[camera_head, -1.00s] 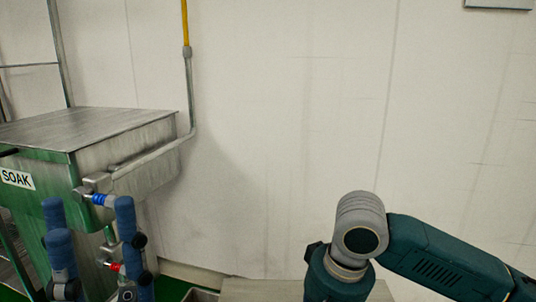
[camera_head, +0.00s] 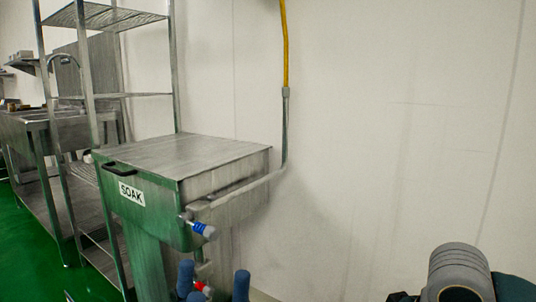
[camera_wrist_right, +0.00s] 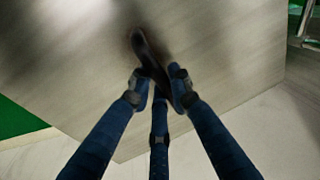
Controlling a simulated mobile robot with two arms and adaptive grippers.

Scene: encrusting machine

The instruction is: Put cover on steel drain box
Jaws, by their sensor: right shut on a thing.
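In the right wrist view, my right gripper (camera_wrist_right: 158,88) is shut on the dark handle (camera_wrist_right: 148,55) of a large flat brushed plate (camera_wrist_right: 85,85), which looks like the cover. Its far corners run out of the picture. The rest of that gripper is cut off. The right gripper and the plate do not show in the head view. I cannot make out an open drain box in either view.
A steel tank marked SOAK (camera_head: 150,225), with a flat top and black handle, stands at left. A blue valve handle (camera_head: 203,230) and a red one (camera_head: 202,288) stick out near my left fingers. A wire rack (camera_head: 105,95) and sink bench (camera_head: 35,120) stand behind. The wall at right is bare.

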